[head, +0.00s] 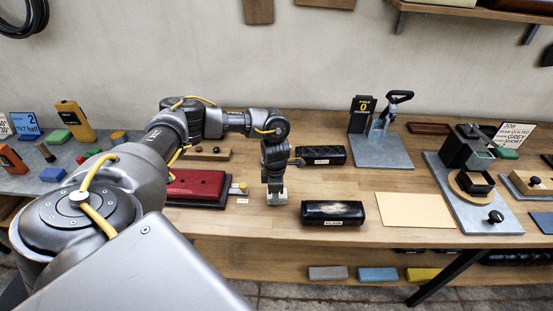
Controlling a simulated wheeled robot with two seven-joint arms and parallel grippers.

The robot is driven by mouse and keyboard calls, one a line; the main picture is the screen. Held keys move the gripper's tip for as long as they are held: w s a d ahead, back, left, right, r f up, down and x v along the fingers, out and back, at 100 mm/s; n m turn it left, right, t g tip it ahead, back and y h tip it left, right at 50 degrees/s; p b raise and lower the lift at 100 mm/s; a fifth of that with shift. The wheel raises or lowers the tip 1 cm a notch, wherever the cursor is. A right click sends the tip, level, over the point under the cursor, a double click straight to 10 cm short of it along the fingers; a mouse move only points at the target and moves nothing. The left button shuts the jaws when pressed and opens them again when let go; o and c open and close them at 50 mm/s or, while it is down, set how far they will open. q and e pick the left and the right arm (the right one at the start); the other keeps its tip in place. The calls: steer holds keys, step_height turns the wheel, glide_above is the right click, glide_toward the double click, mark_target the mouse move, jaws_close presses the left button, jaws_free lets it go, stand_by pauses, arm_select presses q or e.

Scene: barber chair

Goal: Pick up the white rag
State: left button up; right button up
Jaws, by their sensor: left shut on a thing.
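My left gripper (275,190) points straight down over the wooden bench, left of the black roll with a worn pale patch. It is shut on a small whitish thing (277,199) at its fingertips, which looks like the white rag. The thing is mostly hidden by the fingers and too small to show its shape. I cannot tell whether it touches the bench top. My right gripper is not in view.
The black worn roll (333,213) is just right of my gripper, and another black roll (321,155) lies behind. A red block (196,184) is at left. A tan sheet (415,209) and a clamp stand (381,148) are to the right.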

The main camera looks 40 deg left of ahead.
arm_select(q)
steer(key=shift+r, duration=0.2)
step_height(320, 180, up, 2)
steer(key=shift+w+r+b, duration=0.1)
steer(key=shift+b, duration=1.1)
steer(key=s+d+r, duration=0.7)
steer(key=s+r, duration=0.3)
steer(key=s, duration=0.2)
steer(key=shift+d+r, duration=0.2)
steer(key=shift+d, duration=0.05)
